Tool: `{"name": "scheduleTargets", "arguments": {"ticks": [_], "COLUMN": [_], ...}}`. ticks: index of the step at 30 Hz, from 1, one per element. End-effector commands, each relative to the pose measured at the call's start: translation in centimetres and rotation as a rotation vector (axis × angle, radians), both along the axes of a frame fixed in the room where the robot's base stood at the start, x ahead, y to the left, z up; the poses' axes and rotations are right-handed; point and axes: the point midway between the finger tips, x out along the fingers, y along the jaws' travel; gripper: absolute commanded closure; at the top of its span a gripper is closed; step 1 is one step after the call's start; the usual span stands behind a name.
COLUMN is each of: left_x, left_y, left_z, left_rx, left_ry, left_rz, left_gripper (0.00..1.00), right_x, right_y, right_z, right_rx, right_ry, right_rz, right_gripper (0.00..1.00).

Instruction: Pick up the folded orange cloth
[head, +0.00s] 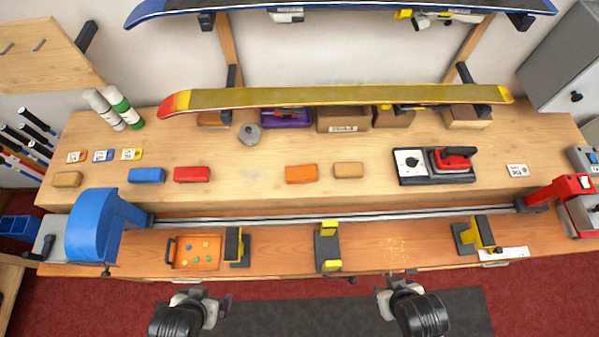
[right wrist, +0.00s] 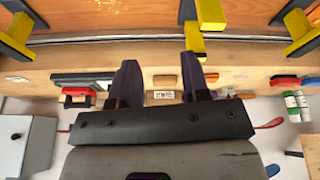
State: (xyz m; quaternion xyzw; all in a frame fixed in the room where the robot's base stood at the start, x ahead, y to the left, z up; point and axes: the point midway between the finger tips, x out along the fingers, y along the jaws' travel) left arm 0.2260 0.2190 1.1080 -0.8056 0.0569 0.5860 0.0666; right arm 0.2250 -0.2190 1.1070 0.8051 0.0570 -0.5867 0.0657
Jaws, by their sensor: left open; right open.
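A small orange, rounded, block-like piece (head: 301,174) lies flat on the wooden bench, a little right of centre. It is the item that best fits the folded orange cloth, but folds are too small to tell. In the right wrist view an orange piece (right wrist: 211,77) shows just right of the fingers. My left gripper (head: 203,294) is open and empty at the front, below the bench edge in the picture. My right gripper (head: 398,287) is also open and empty at the front, apart from the cloth; its two fingers (right wrist: 159,68) stand apart in the right wrist view.
A tan block (head: 348,170) lies just right of the orange piece, and a red one (head: 191,174) further left. A metal rail (head: 380,216) and yellow-black clamps (head: 328,247) stand in front. An orange tray (head: 205,264) sits front left.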

Motion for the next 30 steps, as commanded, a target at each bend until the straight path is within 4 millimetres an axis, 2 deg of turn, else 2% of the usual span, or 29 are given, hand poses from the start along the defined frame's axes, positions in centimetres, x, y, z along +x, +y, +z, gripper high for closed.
{"name": "scheduleTargets", "arguments": {"ticks": [14, 30], "left_x": [-0.01, -0.03], "left_y": [-0.38, -0.15], "left_z": [0.01, -0.02], "left_rx": [-0.014, -0.005], "left_ry": [0.001, 0.001], "left_rz": [0.009, 0.004], "left_gripper": [0.00, 0.00], "right_x": [0.03, 0.05], "right_y": [0.09, 0.28], "right_z": [0.02, 0.04], "right_rx": [0.003, 0.010], "right_ry": [-0.001, -0.002], "right_rz": [-0.002, -0.006], "right_gripper": [0.57, 0.08]}}
